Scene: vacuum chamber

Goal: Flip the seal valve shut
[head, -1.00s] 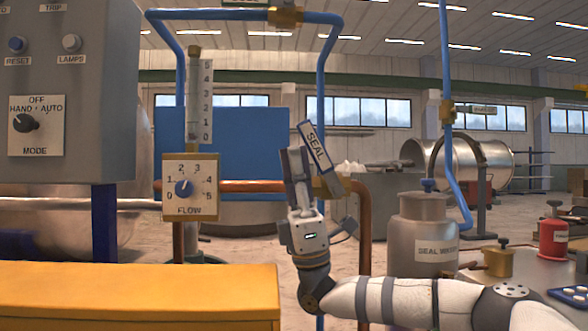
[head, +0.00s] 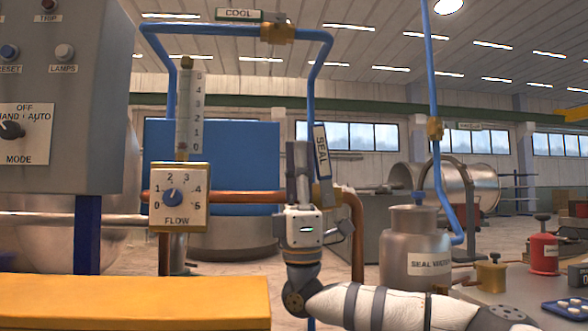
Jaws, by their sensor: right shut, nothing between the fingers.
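The seal valve has a handle with a SEAL label (head: 321,153), which stands nearly upright, tilted slightly to the left at its top. Its brass body (head: 324,194) sits at the copper pipe (head: 240,197), partly hidden behind my right gripper. My right gripper (head: 297,147) points up, shut and empty, just left of the handle. I cannot tell whether its fingers touch the handle. My left gripper is out of view.
A FLOW dial (head: 180,215) and a grey control box (head: 70,130) are to the left. A blue pipe (head: 310,95) comes down behind the valve. The SEAL WATER canister (head: 414,245) and a table with a red pot (head: 544,250) are to the right. A yellow block (head: 135,300) fills the lower left.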

